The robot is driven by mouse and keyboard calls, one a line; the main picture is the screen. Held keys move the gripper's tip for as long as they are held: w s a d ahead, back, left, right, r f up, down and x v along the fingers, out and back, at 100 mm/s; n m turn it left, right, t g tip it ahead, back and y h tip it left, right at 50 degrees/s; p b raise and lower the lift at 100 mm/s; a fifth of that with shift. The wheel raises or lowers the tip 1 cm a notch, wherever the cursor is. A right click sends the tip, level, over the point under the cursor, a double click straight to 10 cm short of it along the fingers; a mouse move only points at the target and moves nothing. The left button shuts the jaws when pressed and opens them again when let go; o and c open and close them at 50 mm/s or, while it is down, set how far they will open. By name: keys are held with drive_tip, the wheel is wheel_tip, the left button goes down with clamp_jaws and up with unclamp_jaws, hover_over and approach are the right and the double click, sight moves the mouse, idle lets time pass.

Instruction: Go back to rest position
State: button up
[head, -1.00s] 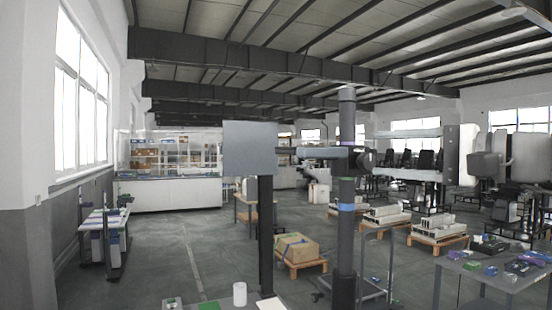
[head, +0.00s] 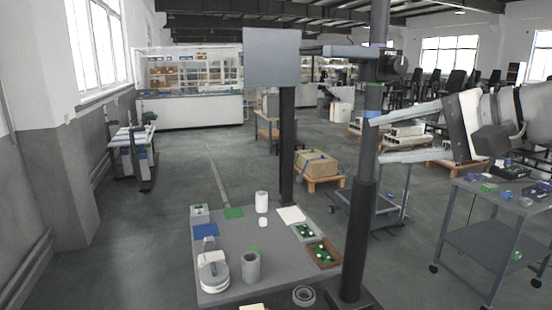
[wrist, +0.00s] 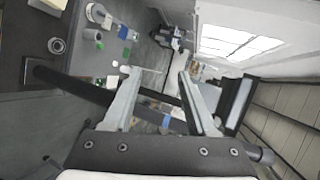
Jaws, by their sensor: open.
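My gripper (head: 374,140) shows at the right of the head view, raised beside the dark column and pointing left. Its two long pale fingers are spread apart with nothing between them. The wrist view shows the same open fingers (wrist: 160,92), empty, with the room turned on its side behind them. My gripper is above and to the right of the grey table (head: 228,286), apart from everything on it.
A dark column (head: 357,235) with blue and purple bands stands close to the fingers. A second post carries a grey panel (head: 271,56). The table holds a white cylinder (head: 262,202), a grey cup (head: 251,267) and trays (head: 323,253). A cart (head: 492,205) stands right.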

drive_tip(key=s+a+f+n+g+h, duration=0.1)
drive_tip(key=s+f+n+h, duration=0.2)
drive_tip(key=f, duration=0.5)
drive_tip(key=s+a+f+n+g+h, duration=0.1)
drive_tip(key=s+f+n+g+h, duration=0.1)
drive_tip(key=s+f, duration=0.4)
drive_tip(key=s+a+f+n+g+h, duration=0.1)
drive_tip(key=s+f+n+h, duration=0.3)
drive_tip(key=f, duration=0.6)
drive_tip(key=shift+s+a, duration=0.4)
drive_tip(key=shift+s, duration=0.35)
drive_tip(key=shift+o, duration=0.3)
